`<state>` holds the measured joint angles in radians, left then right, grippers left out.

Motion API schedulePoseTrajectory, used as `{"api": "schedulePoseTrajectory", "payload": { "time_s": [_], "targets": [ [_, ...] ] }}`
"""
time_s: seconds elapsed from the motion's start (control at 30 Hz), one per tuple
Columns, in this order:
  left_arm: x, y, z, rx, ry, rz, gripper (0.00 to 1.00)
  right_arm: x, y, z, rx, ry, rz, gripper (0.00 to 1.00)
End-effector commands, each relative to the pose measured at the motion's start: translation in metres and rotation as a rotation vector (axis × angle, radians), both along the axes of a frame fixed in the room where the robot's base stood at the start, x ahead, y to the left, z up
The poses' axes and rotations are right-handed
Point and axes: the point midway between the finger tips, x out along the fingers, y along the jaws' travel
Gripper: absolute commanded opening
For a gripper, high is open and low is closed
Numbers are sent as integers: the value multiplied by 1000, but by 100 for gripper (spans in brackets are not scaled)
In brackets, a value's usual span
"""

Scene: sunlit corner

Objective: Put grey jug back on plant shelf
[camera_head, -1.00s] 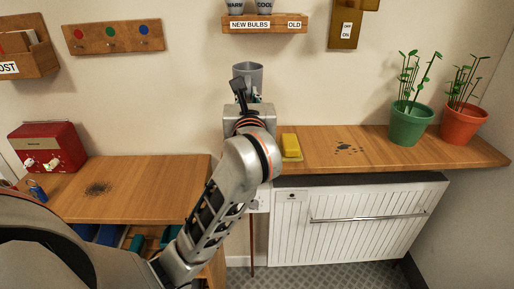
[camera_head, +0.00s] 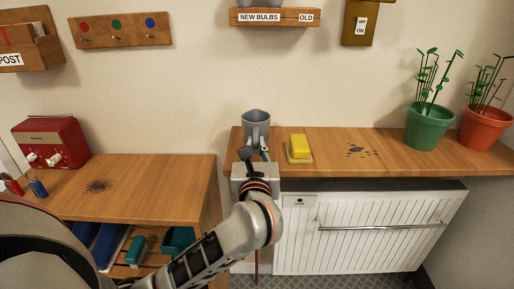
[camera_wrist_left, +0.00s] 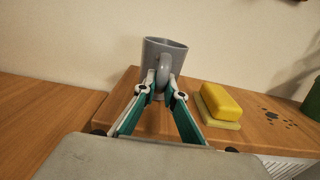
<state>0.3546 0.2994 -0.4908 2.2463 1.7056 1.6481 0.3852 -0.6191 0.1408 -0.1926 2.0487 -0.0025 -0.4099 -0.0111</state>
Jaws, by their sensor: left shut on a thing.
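The grey jug (camera_head: 256,121) is upright at the left end of the plant shelf (camera_head: 385,150) in the head view. I cannot tell whether its base touches the wood. My left gripper (camera_head: 254,156) is in front of the jug and shut on its handle. In the left wrist view the jug (camera_wrist_left: 155,60) stands beyond the fingers, and the fingertips of the left gripper (camera_wrist_left: 161,90) close on the handle. The lower part of the jug is partly hidden by the fingers. My right gripper is not in view.
A yellow sponge (camera_head: 299,146) lies on a small dish just right of the jug. Dark spots (camera_head: 362,151) mark the shelf, with a green pot (camera_head: 427,127) and an orange pot (camera_head: 484,128) farther right. A lower wooden bench (camera_head: 140,190) is at left, and a white radiator (camera_head: 370,235) is below the shelf.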

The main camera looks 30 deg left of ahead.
Motion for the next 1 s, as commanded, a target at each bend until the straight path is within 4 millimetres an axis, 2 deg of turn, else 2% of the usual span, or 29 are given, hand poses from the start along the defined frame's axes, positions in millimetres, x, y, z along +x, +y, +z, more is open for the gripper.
{"api": "schedulePoseTrajectory", "payload": {
  "time_s": [0.27, 0.47, 0.5, 0.53, 1.0],
  "targets": [
    [0, 0, 1, 2, -6, 0, 0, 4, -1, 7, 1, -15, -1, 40],
    [0, 0, -5, 2, -3, 0, 0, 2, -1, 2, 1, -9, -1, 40],
    [0, 0, -5, 1, -2, 0, 20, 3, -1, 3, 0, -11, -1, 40],
    [0, 0, -4, 1, -2, 0, 27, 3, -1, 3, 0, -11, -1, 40],
    [-4, -3, 0, -1, -2, -1, 27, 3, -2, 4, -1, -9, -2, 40]
  ]
}}
